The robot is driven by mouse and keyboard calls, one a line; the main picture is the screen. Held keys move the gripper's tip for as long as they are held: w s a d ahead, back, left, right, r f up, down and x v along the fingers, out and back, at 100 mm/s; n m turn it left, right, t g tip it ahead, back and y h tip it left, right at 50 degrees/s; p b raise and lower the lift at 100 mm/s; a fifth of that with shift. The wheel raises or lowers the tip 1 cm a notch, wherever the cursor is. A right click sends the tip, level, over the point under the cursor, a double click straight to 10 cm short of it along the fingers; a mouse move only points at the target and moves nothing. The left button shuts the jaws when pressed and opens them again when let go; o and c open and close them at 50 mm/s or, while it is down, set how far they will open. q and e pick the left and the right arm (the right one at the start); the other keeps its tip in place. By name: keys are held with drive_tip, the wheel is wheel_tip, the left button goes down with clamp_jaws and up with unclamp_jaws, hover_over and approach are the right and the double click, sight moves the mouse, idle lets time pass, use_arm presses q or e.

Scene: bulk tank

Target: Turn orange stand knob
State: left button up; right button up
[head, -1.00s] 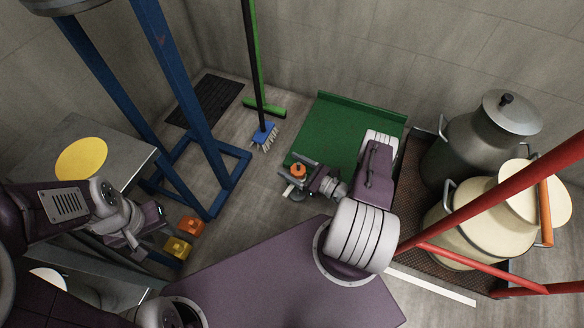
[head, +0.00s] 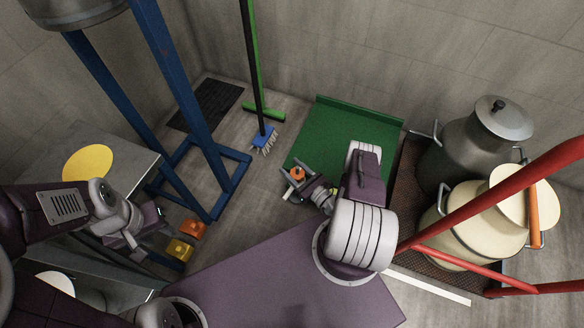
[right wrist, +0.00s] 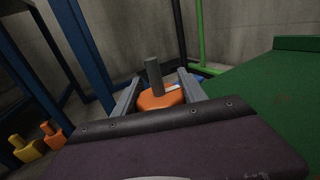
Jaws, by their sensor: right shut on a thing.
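The orange stand knob (head: 297,174) is a small orange disc low at the centre, in front of the green mat. In the right wrist view the orange knob (right wrist: 161,99) has a grey post rising from its middle and a small white mark on top. My right gripper (head: 294,178) has one finger on each side of the knob and is shut on it. In the right wrist view both fingers of the right gripper (right wrist: 158,95) flank the knob. My left gripper (head: 157,219) is at the left beside the grey table; its fingers are too unclear to judge.
An orange block (head: 192,229) and a yellow block (head: 179,250) sit near my left gripper. A blue stand frame (head: 197,120) rises at left. A blue-headed brush (head: 264,137) and green squeegee (head: 264,111) stand behind. Milk cans (head: 480,150) and red rails (head: 500,190) are at right.

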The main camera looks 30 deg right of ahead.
sight(303, 178)
drive_tip(key=o, duration=1.4)
drive_tip(key=shift+c, duration=0.2)
drive_tip(key=p+v, duration=0.3)
drive_tip(key=v, duration=0.4)
drive_tip(key=shift+s+d, duration=0.2)
drive_tip(key=shift+s, duration=0.1)
drive_tip(key=shift+s+d+p, duration=0.1)
drive_tip(key=shift+s+p, duration=0.2)
drive_tip(key=shift+s, duration=0.4)
